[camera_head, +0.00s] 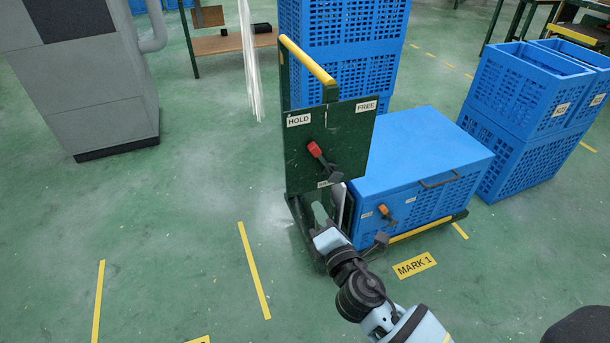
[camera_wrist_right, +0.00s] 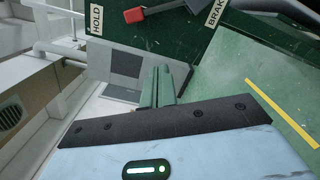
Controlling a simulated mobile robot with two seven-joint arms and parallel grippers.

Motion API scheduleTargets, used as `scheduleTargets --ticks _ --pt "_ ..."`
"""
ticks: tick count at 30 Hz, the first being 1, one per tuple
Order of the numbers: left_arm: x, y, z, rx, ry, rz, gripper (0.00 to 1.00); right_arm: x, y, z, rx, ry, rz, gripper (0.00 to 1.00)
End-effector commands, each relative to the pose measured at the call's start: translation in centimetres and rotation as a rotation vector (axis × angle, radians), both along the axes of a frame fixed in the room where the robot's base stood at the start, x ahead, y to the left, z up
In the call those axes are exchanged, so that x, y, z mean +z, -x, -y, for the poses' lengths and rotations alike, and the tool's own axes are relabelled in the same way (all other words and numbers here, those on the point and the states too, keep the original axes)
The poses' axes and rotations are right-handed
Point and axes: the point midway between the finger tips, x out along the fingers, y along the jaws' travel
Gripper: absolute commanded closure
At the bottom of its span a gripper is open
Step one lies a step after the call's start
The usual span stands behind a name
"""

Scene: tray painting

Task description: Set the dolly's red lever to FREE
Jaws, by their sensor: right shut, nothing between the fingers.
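The dolly's dark green panel (camera_head: 345,125) stands upright with a HOLD label (camera_head: 298,119) at its upper left and a FREE label (camera_head: 367,106) at its upper right. The red lever (camera_head: 315,149) has its red tip up and to the left, pointing toward HOLD. In the wrist view the red tip (camera_wrist_right: 134,15) shows at the top, near HOLD. My right gripper (camera_head: 319,208) is shut and empty, below the lever near the panel's lower edge. Its closed fingers (camera_wrist_right: 162,78) are apart from the lever in the wrist view. My left gripper is not in view.
A blue crate (camera_head: 425,145) with a smaller orange-tipped lever (camera_head: 384,210) sits on the dolly right of the panel. Stacked blue crates (camera_head: 520,95) stand at right. A grey machine (camera_head: 90,90) stands at left. The floor (camera_head: 190,210) left of the dolly is clear.

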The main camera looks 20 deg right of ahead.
Motion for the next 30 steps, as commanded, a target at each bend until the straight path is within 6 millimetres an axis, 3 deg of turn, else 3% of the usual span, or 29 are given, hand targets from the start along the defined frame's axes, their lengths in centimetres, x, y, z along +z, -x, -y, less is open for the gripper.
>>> scheduleTargets --ticks 16,30 --pt "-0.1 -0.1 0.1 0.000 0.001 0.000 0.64 0.2 -1.1 0.0 -0.001 0.009 0.007 1.00" --pt "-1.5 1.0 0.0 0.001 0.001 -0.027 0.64 0.3 -8.9 0.1 -0.001 0.008 0.006 1.00"
